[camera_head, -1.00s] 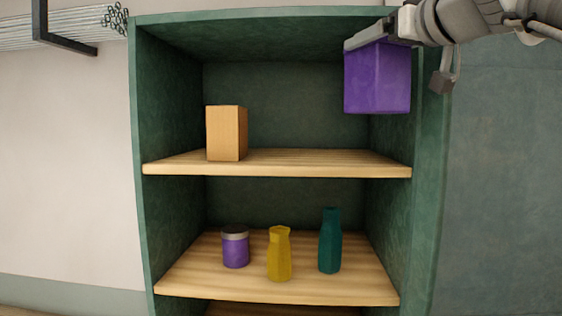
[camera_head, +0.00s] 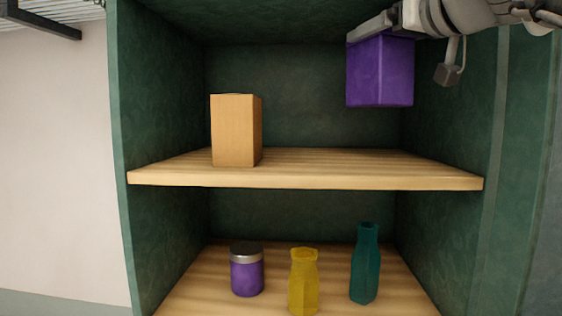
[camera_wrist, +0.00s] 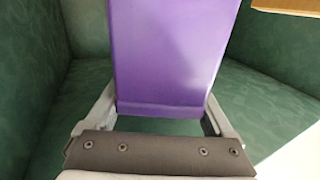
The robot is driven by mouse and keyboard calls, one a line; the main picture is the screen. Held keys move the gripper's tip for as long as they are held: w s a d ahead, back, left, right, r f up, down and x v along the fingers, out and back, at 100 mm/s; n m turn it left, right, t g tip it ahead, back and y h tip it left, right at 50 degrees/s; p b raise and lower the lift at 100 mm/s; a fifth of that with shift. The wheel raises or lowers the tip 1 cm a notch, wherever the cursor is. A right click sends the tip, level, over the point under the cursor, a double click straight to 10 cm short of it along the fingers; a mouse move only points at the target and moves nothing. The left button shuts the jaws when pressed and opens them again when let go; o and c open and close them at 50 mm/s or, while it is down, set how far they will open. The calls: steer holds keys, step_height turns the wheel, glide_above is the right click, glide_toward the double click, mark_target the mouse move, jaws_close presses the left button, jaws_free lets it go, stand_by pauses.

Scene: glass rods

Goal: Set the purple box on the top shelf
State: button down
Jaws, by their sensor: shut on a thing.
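The purple box (camera_head: 380,72) hangs from my gripper (camera_head: 380,30) in the upper right of the head view, above the top shelf's right half. It is upright, with clear space below it. In the wrist view the purple box (camera_wrist: 170,55) sits between the two fingers of my gripper (camera_wrist: 160,112), which is shut on it. The top shelf (camera_head: 330,178) is a light wooden board inside a green cabinet. Its right part is bare.
An orange-tan box (camera_head: 236,130) stands on the left part of the top shelf. The lower shelf holds a purple jar (camera_head: 247,272), a yellow bottle (camera_head: 303,282) and a teal bottle (camera_head: 366,268). Green cabinet walls (camera_head: 450,110) close in at both sides. Rods on a bracket (camera_head: 40,22) are at upper left.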

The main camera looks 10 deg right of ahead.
mark_target(377, 96)
steer(key=shift+w, duration=0.15)
steer(key=shift+w+f, duration=0.1)
steer(key=shift+f, duration=0.1)
steer(key=shift+f+b, duration=0.65)
steer(key=shift+f, duration=4.05)
steer(key=shift+f, duration=0.2)
jaws_free()
steer(key=shift+r, duration=0.15)
